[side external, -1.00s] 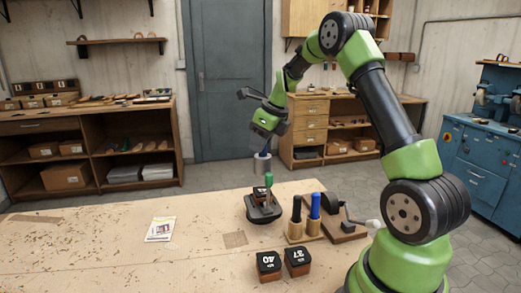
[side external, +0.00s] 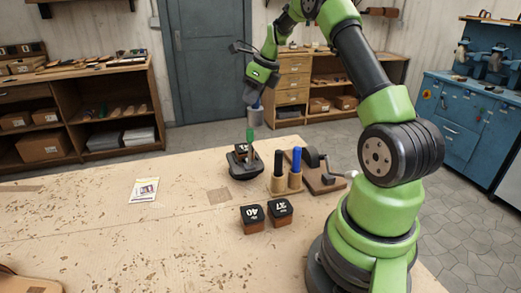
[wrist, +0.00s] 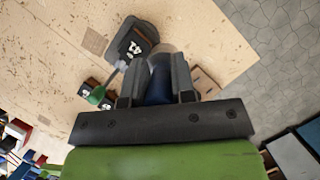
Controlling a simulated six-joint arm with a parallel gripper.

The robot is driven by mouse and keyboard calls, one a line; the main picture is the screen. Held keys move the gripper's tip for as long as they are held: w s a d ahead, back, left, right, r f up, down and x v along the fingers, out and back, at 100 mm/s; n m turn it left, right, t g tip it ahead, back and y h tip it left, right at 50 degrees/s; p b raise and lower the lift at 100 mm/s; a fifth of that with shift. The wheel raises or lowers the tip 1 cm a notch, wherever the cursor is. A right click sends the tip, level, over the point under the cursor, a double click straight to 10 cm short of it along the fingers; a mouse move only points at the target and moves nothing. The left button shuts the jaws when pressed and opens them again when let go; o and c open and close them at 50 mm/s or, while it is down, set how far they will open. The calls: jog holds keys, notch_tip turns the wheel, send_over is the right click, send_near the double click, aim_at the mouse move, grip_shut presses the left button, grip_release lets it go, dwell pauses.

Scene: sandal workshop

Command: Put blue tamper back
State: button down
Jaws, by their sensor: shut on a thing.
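My gripper (side external: 256,92) is shut on the blue tamper and holds it in the air above the far edge of the table. The tamper's grey cylindrical head (side external: 255,109) hangs below the jaws. In the wrist view its blue handle (wrist: 159,82) sits between the two fingers, and the far end is partly hidden. A dark base (side external: 246,172) with a black-topped block stands below and slightly left of the tamper. A green-handled tool (side external: 250,136) stands upright at that block. A wooden stand (side external: 285,186) to the right holds a black-topped and a blue-topped cylinder.
Blocks marked 40 (side external: 252,220) and 37 (side external: 280,213) sit in front of the stand. A dark device with a crank on a wooden board (side external: 325,183) lies right of the stand. A printed card (side external: 144,190) lies at left.

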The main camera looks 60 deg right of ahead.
jog(key=shift+s+d+f, duration=0.25)
jog(key=shift+d+f, duration=0.55)
jog(key=shift+f, duration=1.3)
jog(key=shift+s+d+f, duration=0.2)
jog(key=shift+d+f, duration=0.55)
jog(key=shift+f, duration=1.35)
jog(key=shift+s+d+f, duration=0.25)
jog(key=shift+d+f, duration=0.55)
jog(key=shift+f, duration=1.3)
jog(key=shift+f, duration=0.1)
jog(key=c, duration=1)
grip_release()
jog(key=shift+f, duration=0.1)
jog(key=shift+o, duration=0.2)
